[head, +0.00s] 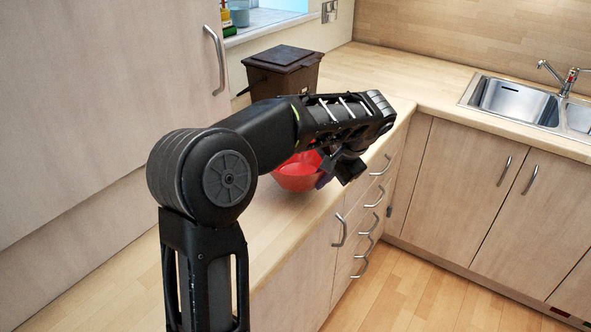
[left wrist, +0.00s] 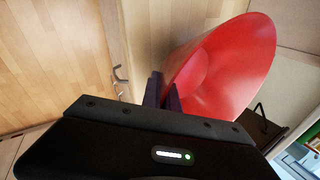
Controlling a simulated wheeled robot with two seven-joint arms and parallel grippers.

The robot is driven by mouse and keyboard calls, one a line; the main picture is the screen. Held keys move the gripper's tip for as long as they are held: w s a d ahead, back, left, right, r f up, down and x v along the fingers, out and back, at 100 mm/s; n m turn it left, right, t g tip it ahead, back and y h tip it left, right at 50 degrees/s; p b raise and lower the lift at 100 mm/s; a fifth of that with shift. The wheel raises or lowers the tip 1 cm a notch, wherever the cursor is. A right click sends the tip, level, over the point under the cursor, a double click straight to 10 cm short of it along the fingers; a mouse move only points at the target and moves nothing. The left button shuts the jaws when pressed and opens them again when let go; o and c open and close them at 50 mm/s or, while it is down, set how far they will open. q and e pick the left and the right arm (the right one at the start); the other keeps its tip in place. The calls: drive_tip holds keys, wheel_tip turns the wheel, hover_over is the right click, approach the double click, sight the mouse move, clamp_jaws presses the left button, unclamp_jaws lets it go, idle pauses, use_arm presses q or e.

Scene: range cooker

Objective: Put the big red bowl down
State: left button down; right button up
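The big red bowl (head: 297,179) shows in the head view at the counter near its front edge, partly hidden behind my left arm. I cannot tell whether its base touches the counter. My left gripper (head: 329,176) is at the bowl's right side. In the left wrist view the bowl (left wrist: 228,65) fills the upper right, with its inside showing. The dark fingers of my left gripper (left wrist: 163,92) are close together at the bowl's near rim and appear shut on it. My right gripper is not in view.
The wooden counter (head: 270,232) runs along the wall, with drawers and handles below its front edge. A dark brown bin (head: 284,72) stands behind the bowl. A sink (head: 515,101) is at the right. Tall cabinet doors (head: 100,90) stand at the left.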

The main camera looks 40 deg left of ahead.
sight(297, 173)
use_arm(q)
drive_tip(key=a, duration=0.3)
drive_tip(key=w+a+p, duration=0.1)
drive_tip(key=a, duration=0.5)
drive_tip(key=shift+w+p, duration=0.2)
drive_tip(key=shift+p, duration=0.15)
drive_tip(key=shift+d+f+p, duration=0.1)
drive_tip(key=shift+f+p, duration=0.2)
drive_tip(key=shift+f, duration=1.4)
drive_tip(key=shift+f, duration=0.25)
drive_tip(key=c, duration=1.6)
unclamp_jaws()
drive_tip(key=shift+c, duration=0.2)
